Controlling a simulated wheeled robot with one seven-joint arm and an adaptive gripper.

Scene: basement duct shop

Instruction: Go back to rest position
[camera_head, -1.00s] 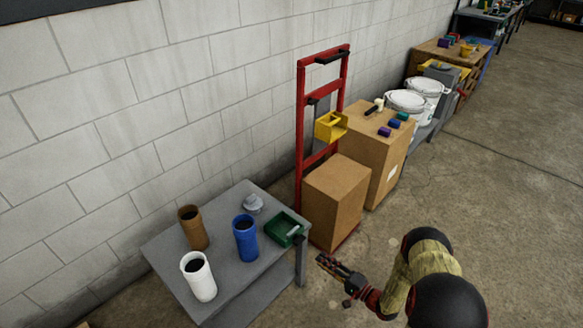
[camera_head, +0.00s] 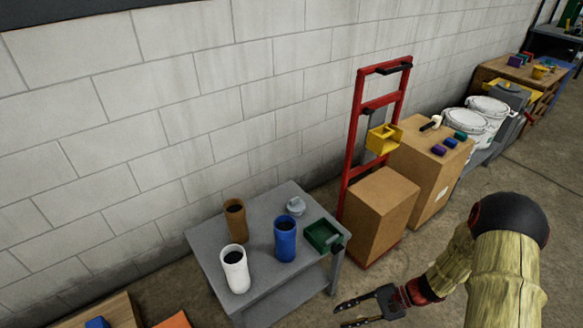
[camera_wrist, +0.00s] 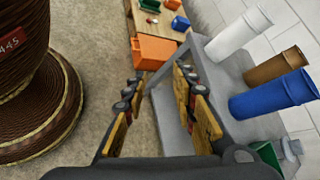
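My gripper (camera_head: 346,313) is low in the head view, to the right of and in front of the grey table (camera_head: 262,262), apart from it. Its two fingers are spread. In the wrist view my gripper (camera_wrist: 160,82) is open with nothing between its fingers. My arm rises from it at the lower right of the head view. On the table stand a white cup (camera_head: 236,270), a brown cup (camera_head: 235,220) and a blue cup (camera_head: 285,240). A green tray (camera_head: 322,236) and a small grey object (camera_head: 296,207) are also there.
A red hand truck (camera_head: 352,150), cardboard boxes (camera_head: 380,215), a yellow bin (camera_head: 382,139) and white buckets (camera_head: 488,106) line the block wall. A large brown ribbed object (camera_wrist: 40,100) fills the wrist view's left. An orange box (camera_wrist: 153,52) shows beyond my fingers. Open floor lies at right.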

